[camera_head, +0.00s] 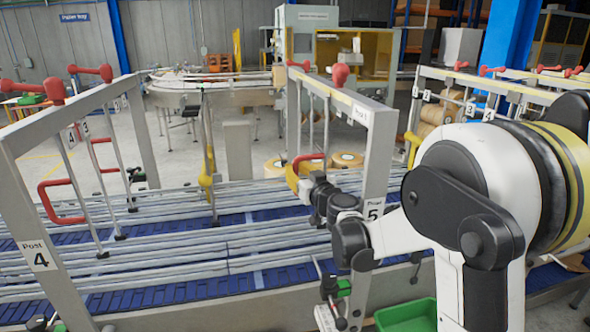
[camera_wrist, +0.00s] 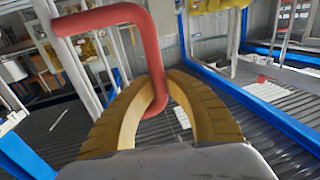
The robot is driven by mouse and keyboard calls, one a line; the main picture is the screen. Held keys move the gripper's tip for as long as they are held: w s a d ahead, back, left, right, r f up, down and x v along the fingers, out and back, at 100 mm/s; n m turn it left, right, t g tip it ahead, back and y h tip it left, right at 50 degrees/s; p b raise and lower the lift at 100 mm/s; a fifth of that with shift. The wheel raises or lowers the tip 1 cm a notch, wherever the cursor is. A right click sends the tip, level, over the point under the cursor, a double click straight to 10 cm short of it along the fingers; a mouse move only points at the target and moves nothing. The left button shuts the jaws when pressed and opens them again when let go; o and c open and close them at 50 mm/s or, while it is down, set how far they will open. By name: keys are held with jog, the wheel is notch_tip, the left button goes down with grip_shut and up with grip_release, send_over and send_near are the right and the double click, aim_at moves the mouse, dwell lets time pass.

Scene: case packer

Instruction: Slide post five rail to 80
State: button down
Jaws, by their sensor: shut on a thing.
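The post five frame (camera_head: 376,165) is a grey gantry over the conveyor, with a "5" label on its upright. Thin vertical rods hang from its crossbar. Its red handle (camera_head: 311,157) sits low on the near side of these rods. My gripper (camera_head: 293,175) reaches in from the right past the upright, with its yellow fingers at this handle. In the wrist view the curved yellow fingers of my gripper (camera_wrist: 167,82) close around the lower end of the bent red handle (camera_wrist: 150,45). The scale and its numbers are too small to read.
The post four frame (camera_head: 25,215) stands at left with its own red handle (camera_head: 50,203). The conveyor (camera_head: 190,265) with blue belt and silver guide rails runs beneath both. A green bin (camera_head: 407,315) is at the bottom. Another frame with red knobs stands at right.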

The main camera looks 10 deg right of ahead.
jog(key=shift+s+f+b, duration=0.15)
jog(key=shift+s+b, duration=0.4)
jog(key=shift+s, duration=0.2)
jog(key=c, duration=2)
grip_release()
jog(key=o, duration=0.6)
jog(key=shift+w, duration=0.2)
jog(key=shift+s, duration=0.15)
jog(key=s, duration=0.2)
jog(key=s+d, duration=0.1)
jog(key=s, duration=0.4)
jog(key=shift+s+d, duration=0.2)
jog(key=shift+d, duration=0.05)
jog(key=shift+c, duration=0.4)
